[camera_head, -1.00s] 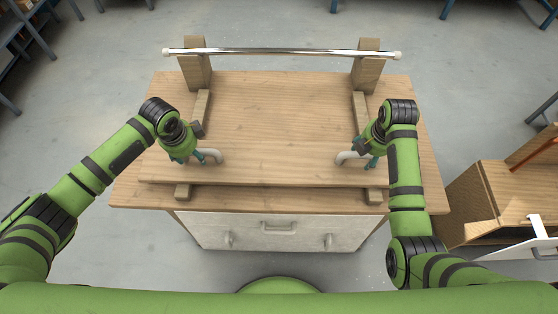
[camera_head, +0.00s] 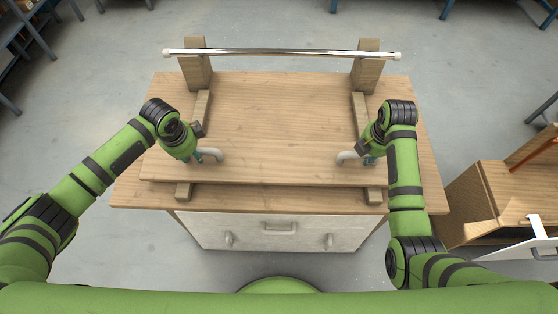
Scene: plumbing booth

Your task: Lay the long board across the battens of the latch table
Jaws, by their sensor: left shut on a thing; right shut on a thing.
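The long board (camera_head: 270,165) is a light wooden panel with a pale curved handle near each end. It lies level over the two battens of the latch table (camera_head: 130,195). The left batten (camera_head: 201,106) and right batten (camera_head: 361,108) show behind the board, and their front ends stick out under its front edge. My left gripper (camera_head: 197,158) is shut on the board's left handle (camera_head: 214,155). My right gripper (camera_head: 370,160) is shut on the right handle (camera_head: 347,156). The arms hide parts of the battens, and whether the board touches them fully is hard to tell.
A shiny metal rail (camera_head: 280,53) rests on two wooden posts (camera_head: 196,70) at the table's back. A wooden cabinet (camera_head: 480,200) stands at the right. Grey floor is open around.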

